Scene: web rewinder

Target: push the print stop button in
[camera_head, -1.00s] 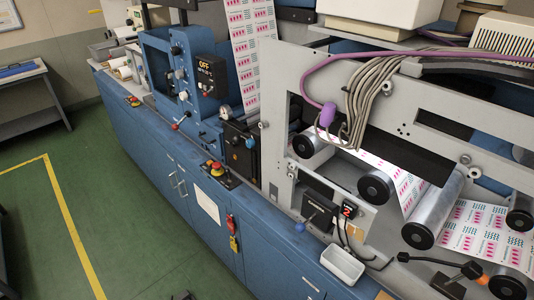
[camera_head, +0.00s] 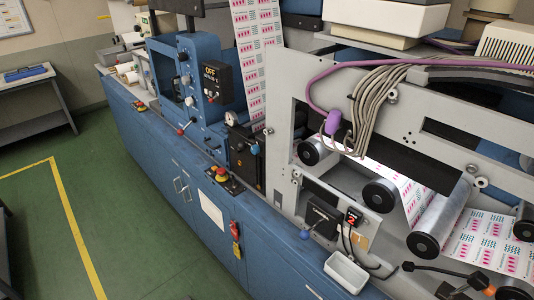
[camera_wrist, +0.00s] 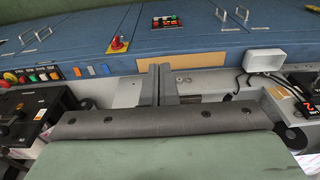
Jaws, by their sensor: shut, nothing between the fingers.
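No label I can read marks the print stop button, so I cannot tell which button it is. In the wrist view, a small black panel (camera_wrist: 167,21) with green and red buttons sits on the blue cabinet, beyond my fingers. A row of coloured buttons (camera_wrist: 42,76) lies at the left, beside a red mushroom button (camera_wrist: 10,78) on yellow. The head view shows a red mushroom button (camera_head: 220,173) on the cabinet ledge. My gripper (camera_wrist: 160,68) is shut and empty in the wrist view, its fingers apart from these panels. It is not in the head view.
A white tray (camera_head: 346,272) stands on the ledge near the box with the red "2" display (camera_head: 352,217). Rollers (camera_head: 380,195) and cables fill the right. Green floor (camera_head: 110,200) is open at left.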

